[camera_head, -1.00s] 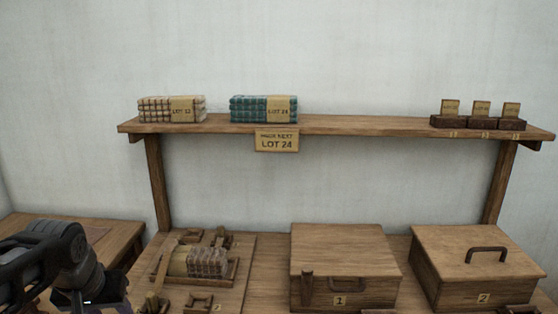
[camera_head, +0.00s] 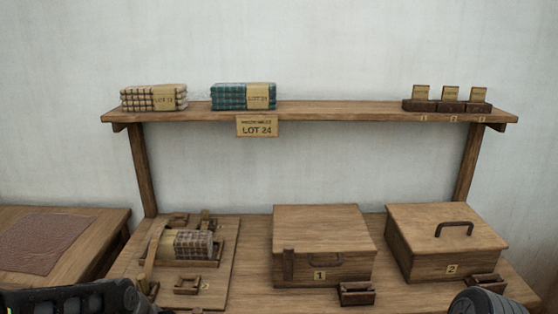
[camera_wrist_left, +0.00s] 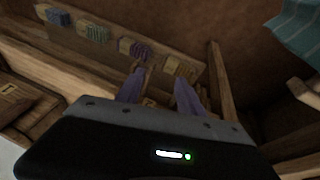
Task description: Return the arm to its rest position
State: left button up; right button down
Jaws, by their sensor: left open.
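My left gripper (camera_wrist_left: 160,90) shows in the left wrist view with its two fingers apart and nothing between them. Beyond the fingertips is a wooden board (camera_wrist_left: 68,40) with several small coloured bundles on it. In the head view only a dark part of my left arm (camera_head: 75,299) shows along the bottom left edge; its gripper is out of that view. A dark rounded part of my right arm (camera_head: 482,302) shows at the bottom right. My right gripper is not seen.
Box 1 (camera_head: 322,225) and box 2 (camera_head: 445,225) stand shut on the bench, beside a wooden board with a wrapped bundle (camera_head: 193,244). The shelf (camera_head: 340,115) holds cloth stacks and tagged blocks. A side table (camera_head: 105,222) bears a brown mat. A teal cloth (camera_wrist_left: 300,30) hangs nearby.

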pick_arm(q)
jog(key=s+d+f+g+h+p, duration=0.1)
jog(key=s+d+f, duration=0.3)
jog(key=d+f, duration=0.25)
jog(key=s+d+f+g+h+p, duration=0.1)
jog(key=s+d+f+p, duration=0.1)
jog(key=s+d+f, duration=0.35)
jog(key=s+d+f+p, duration=0.1)
jog(key=s+d+f, duration=0.4)
jog(key=s+f, duration=0.4)
jog(key=shift+s+d+g, duration=0.25)
jog(key=shift+s+g, duration=0.05)
jog(key=shift+s, duration=0.65)
